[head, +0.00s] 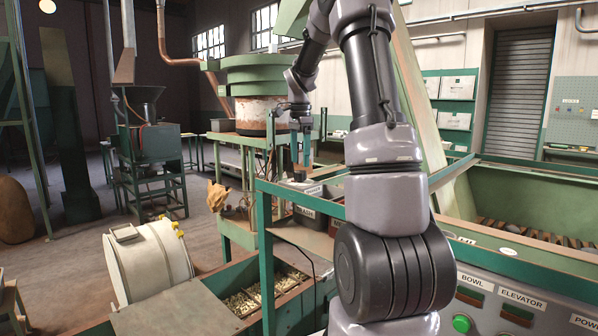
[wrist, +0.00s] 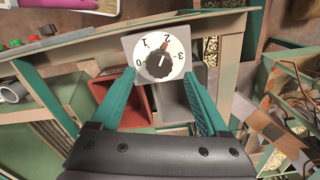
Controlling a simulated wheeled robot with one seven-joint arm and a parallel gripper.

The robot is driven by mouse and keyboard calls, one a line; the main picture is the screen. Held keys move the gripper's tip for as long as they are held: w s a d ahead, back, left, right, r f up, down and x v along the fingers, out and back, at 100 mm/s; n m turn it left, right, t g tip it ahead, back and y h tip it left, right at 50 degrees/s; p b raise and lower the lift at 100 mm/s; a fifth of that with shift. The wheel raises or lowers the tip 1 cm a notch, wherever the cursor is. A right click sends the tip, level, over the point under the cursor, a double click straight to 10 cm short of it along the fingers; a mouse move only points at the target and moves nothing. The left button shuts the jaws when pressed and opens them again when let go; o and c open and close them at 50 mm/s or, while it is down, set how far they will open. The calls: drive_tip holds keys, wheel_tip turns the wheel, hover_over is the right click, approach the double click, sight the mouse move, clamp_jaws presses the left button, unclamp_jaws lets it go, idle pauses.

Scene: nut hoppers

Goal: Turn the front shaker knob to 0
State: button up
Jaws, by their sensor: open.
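The shaker knob (wrist: 158,66) is a dark knob on a round white dial (wrist: 147,52) with the numbers 0 to 3, set on a grey square plate. Its pointer appears to be near the 2; 0 is at the dial's left. My gripper (wrist: 161,74) is open, with one teal finger on each side of the dial's lower part. Whether the fingers touch anything is unclear. In the head view my gripper (head: 300,160) points down above a small labelled control box (head: 313,203); the knob itself is hard to make out there.
A green rail frame (head: 300,200) surrounds the control box. A nut-filled trough (head: 255,298) lies below, with a white drum (head: 148,262) to its left. A panel with a green button (head: 462,323) is at the lower right. My arm hides part of the middle.

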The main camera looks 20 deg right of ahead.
sight(300, 171)
drive_tip(key=shift+f, duration=2.4)
clamp_jaws()
